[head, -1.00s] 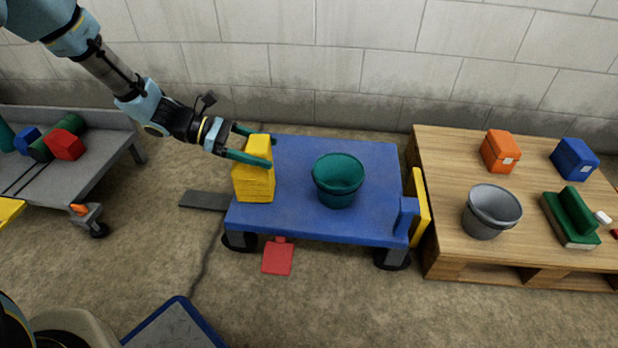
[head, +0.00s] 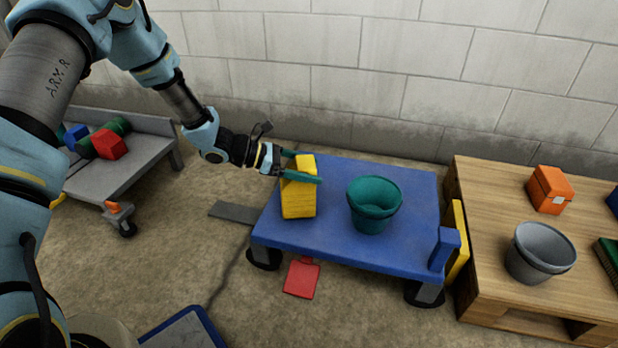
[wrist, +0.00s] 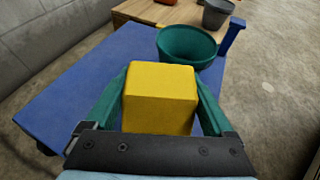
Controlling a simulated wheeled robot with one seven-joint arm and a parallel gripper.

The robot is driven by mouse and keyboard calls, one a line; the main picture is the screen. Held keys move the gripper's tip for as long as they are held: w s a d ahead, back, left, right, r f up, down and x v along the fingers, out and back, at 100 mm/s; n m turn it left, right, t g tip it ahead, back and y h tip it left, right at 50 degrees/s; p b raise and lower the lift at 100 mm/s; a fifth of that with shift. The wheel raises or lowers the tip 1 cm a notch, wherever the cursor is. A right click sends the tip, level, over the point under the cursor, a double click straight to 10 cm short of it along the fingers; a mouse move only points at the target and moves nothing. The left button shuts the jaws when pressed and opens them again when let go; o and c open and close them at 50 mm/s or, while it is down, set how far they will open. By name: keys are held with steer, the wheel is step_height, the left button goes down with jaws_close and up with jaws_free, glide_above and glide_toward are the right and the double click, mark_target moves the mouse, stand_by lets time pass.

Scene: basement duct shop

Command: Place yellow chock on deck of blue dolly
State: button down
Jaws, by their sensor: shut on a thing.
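The yellow chock (head: 298,196) is upright over the left part of the blue dolly's deck (head: 331,242). My gripper (head: 304,171) is shut on the chock near its top, with one green finger on each side. In the wrist view the chock (wrist: 160,98) sits between the two fingers, with the dolly deck (wrist: 75,85) below and around it. The chock's base appears at deck level, but I cannot tell whether it touches. A teal bucket (head: 372,205) stands on the deck to the right of the chock.
A wooden pallet (head: 478,260) stands to the right, bearing a grey bucket (head: 540,255) and an orange box (head: 550,190). A grey cart (head: 140,170) with coloured blocks is at left. A red plate (head: 302,279) lies before the dolly. The deck's front left is clear.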

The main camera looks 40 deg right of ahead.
steer(key=shift+f, duration=0.7)
jaws_free()
steer(key=shift+w+a+r, duration=0.15)
steer(key=shift+a+r, duration=0.05)
steer(key=shift+r, duration=0.05)
steer(key=p+v, duration=0.4)
steer(key=v, duration=0.7)
steer(key=shift+a, duration=0.2)
steer(key=a+r+m+t+y, duration=0.3)
steer(key=a+r+m, duration=0.1)
steer(key=a, duration=0.9)
steer(key=a+r+m+t+y, duration=0.3)
steer(key=a+r+m+y, duration=0.1)
steer(key=a, duration=0.9)
steer(key=a+r+m+t+y, duration=0.3)
steer(key=a+r, duration=0.3)
steer(key=a, duration=0.8)
steer(key=shift+s+m+y, duration=0.3)
steer(key=shift+m+y, duration=0.2)
steer(key=shift+m, duration=0.1)
